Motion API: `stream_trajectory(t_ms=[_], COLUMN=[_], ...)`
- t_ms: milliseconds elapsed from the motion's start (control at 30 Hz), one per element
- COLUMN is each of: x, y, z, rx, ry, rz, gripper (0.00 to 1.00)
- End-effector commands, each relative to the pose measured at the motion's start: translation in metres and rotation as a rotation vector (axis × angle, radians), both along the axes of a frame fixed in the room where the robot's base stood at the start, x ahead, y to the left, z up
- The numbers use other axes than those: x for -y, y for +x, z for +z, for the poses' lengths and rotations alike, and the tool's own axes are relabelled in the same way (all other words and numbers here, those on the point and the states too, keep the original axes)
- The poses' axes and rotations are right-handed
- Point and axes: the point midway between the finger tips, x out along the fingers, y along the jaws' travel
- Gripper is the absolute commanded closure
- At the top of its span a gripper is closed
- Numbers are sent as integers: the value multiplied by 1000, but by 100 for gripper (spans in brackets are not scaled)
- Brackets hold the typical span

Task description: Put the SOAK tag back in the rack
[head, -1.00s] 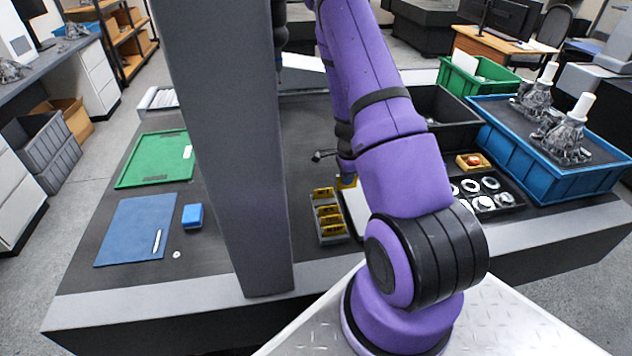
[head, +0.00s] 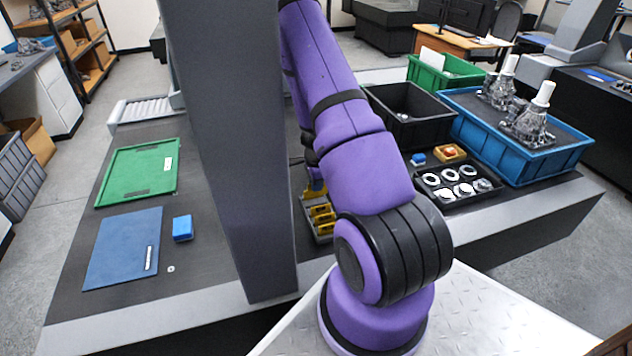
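The rack (head: 309,226) is a small grey holder with several yellow tags (head: 322,217) standing in it, at the middle of the bench just left of my purple arm. The tag lettering is too small to read, so I cannot tell which one is SOAK. A yellow piece (head: 315,189) shows just behind the rack, beside my arm. I cannot tell if it is a tag or part of my gripper. My gripper is mostly hidden behind my forearm, near the rack's far end, and its fingers cannot be made out.
A grey upright column (head: 235,150) stands left of the rack. Blue (head: 120,250) and green (head: 135,172) mats and a blue block (head: 182,228) lie farther left. On the right are a tray of rings (head: 447,200), a black bin (head: 408,130) and a blue bin (head: 520,165).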

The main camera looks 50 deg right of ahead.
Motion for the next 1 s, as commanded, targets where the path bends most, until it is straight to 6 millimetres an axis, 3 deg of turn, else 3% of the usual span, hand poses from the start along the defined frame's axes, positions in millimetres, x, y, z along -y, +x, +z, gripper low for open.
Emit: stream_trajectory(t_ms=[1000], x=[-3], y=[2], z=[-26], rx=[0], ry=[-1], rz=[-1], gripper=[100])
